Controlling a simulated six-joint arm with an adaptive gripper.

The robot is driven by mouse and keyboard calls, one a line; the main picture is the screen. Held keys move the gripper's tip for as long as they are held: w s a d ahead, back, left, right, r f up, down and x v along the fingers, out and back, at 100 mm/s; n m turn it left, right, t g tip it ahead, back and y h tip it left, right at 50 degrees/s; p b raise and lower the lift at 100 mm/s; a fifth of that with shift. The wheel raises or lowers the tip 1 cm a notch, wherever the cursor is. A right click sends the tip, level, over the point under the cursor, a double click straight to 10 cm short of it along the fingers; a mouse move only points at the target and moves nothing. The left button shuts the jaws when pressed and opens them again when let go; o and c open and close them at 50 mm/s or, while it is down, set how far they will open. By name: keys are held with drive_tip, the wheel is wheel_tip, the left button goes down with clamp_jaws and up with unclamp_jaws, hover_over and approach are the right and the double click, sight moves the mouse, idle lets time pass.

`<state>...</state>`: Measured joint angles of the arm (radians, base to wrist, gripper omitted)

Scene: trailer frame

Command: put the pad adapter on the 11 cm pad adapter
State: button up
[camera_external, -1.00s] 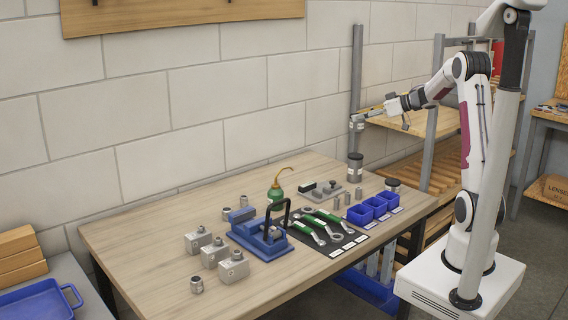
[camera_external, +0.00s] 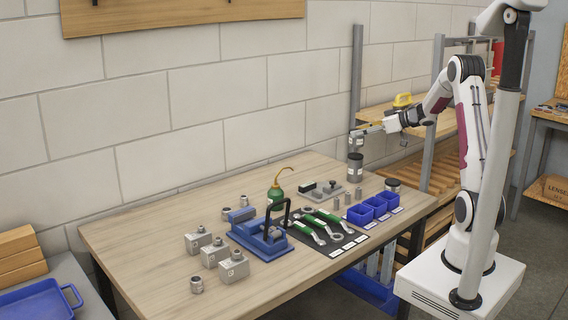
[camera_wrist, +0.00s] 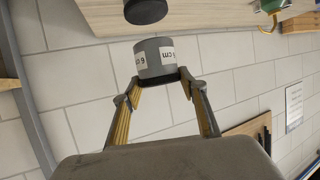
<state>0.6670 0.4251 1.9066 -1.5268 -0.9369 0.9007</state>
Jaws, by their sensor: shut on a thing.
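The pad adapter is a short grey cylinder with a white label. It shows in the wrist view (camera_wrist: 153,58), where "cm" can be read, and small in the external view (camera_external: 356,144). My gripper (camera_wrist: 158,79) is shut on it; the gripper also shows in the external view (camera_external: 362,131). A taller dark grey cylinder with a pale label, which looks like the 11 cm pad adapter (camera_external: 355,168), stands upright on the table below the held piece, with a small gap between. Its dark top shows in the wrist view (camera_wrist: 146,10).
A shorter dark cylinder (camera_external: 392,185) stands by the blue bins (camera_external: 368,208) on the table (camera_external: 150,245). A grey plate with small blocks (camera_external: 322,192) and a green oil can (camera_external: 275,191) are to the left. A shelf rack (camera_external: 430,140) stands behind.

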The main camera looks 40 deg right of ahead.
sight(360, 139)
drive_tip(key=shift+f, duration=1.8)
drive_tip(key=shift+f, duration=0.15)
drive_tip(key=o, duration=1.6)
drive_tip(key=shift+c, duration=0.2)
drive_tip(key=v, duration=1.2)
drive_tip(key=shift+d, duration=0.1)
